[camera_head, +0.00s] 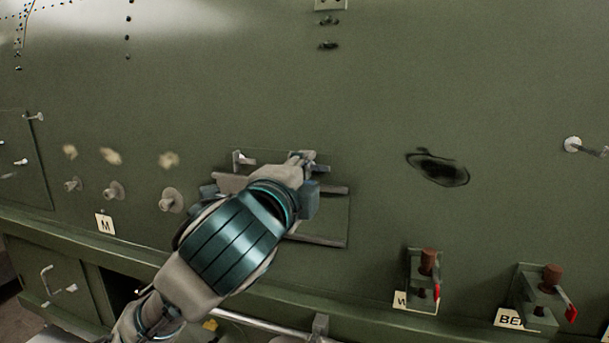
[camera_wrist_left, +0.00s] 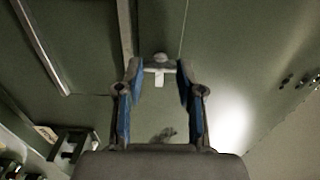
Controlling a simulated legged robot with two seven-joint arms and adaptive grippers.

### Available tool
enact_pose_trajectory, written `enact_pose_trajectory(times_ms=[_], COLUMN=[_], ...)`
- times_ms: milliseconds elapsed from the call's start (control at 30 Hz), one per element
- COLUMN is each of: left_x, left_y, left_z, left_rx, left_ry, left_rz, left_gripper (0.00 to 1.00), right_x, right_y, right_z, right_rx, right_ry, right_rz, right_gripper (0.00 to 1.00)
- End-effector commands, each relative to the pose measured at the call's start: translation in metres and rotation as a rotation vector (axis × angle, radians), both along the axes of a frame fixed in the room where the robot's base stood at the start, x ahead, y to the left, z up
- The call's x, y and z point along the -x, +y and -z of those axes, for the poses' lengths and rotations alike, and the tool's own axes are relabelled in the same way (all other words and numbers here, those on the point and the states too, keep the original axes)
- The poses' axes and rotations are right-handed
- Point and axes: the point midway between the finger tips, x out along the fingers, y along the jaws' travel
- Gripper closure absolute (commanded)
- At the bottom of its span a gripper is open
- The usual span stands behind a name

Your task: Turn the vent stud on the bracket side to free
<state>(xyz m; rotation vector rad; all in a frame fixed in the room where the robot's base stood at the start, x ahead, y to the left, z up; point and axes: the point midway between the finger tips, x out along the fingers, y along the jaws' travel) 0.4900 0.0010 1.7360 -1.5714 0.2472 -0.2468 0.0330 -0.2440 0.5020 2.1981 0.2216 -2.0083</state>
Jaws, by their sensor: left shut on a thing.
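The vent panel (camera_head: 330,215) is a square, dark-edged plate on the green fuselage skin, with bars along its upper and lower edges. My left arm covers much of it. One pale stud (camera_head: 240,158) shows at the panel's upper left. My left gripper (camera_head: 306,160) is at the upper right of the panel, shut on the vent stud there. In the left wrist view the vent stud (camera_wrist_left: 160,60) has a round pale head and a short white tab, between the fingertips of the left gripper (camera_wrist_left: 160,70). Its exact turn angle is hard to tell. My right gripper is not in view.
Several pale pegs (camera_head: 171,200) stick out left of the panel, above an "M" label (camera_head: 105,225). A dark oval mark (camera_head: 438,168) lies to the right.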

Motion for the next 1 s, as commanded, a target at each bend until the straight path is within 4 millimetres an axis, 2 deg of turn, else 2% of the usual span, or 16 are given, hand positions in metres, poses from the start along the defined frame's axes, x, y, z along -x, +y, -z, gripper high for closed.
enact_pose_trajectory(times_ms=[33, 267, 300, 400, 767, 867, 1000], left_x=[-0.002, -0.002, -0.002, -0.002, 0.005, 0.018, 0.048], left_y=[-0.001, -0.002, -0.002, -0.001, 0.001, 0.005, 0.014], left_z=[0.005, 0.006, 0.006, 0.005, 0.001, 0.001, 0.001], left_rx=[-0.005, -0.006, -0.006, -0.005, -0.002, -0.001, -0.003], left_ry=[0.013, 0.014, 0.014, 0.012, 0.003, 0.002, 0.000], left_rz=[0.000, 0.000, 0.000, 0.000, 0.000, 0.001, 0.002], left_gripper=[0.97, 0.97, 0.58, 0.38, 0.38, 0.38, 0.38], right_x=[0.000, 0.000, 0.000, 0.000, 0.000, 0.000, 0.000], right_y=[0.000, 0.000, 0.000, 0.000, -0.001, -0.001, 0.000], right_z=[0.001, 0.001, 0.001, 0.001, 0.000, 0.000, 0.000], right_rx=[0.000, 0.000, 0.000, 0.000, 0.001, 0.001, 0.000], right_ry=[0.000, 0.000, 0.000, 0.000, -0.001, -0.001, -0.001], right_rz=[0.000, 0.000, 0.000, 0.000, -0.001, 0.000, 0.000], right_gripper=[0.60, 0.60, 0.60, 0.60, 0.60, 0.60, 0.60])
